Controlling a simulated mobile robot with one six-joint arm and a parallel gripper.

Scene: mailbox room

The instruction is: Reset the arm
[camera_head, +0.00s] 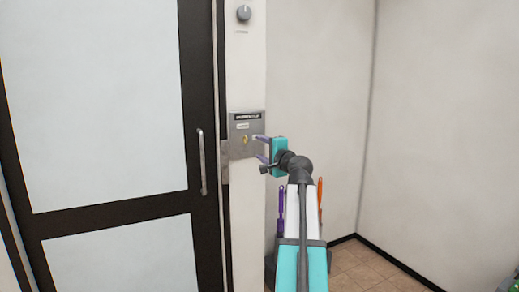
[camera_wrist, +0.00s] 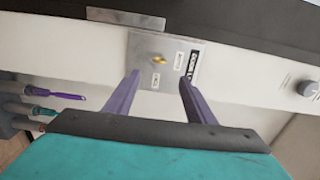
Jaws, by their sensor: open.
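My gripper (camera_head: 262,150) is in front of a metal wall plate (camera_head: 243,122), its purple fingers pointing at it. In the wrist view my gripper (camera_wrist: 152,86) is open, with nothing between its fingers. The metal plate (camera_wrist: 182,77) shows beyond the fingertips, with a small brass-coloured piece (camera_wrist: 157,59) near its middle and printed labels. The fingertips look close to the plate, but I cannot tell whether they touch it. My arm reaches up and forward from the bottom of the head view.
A dark-framed door (camera_head: 112,110) with pale panels and a vertical handle (camera_head: 202,162) stands left of the plate. A round grey knob (camera_head: 243,13) sits on the wall above. Bare walls (camera_head: 440,120) meet in a corner at right, above a tiled floor (camera_head: 372,266).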

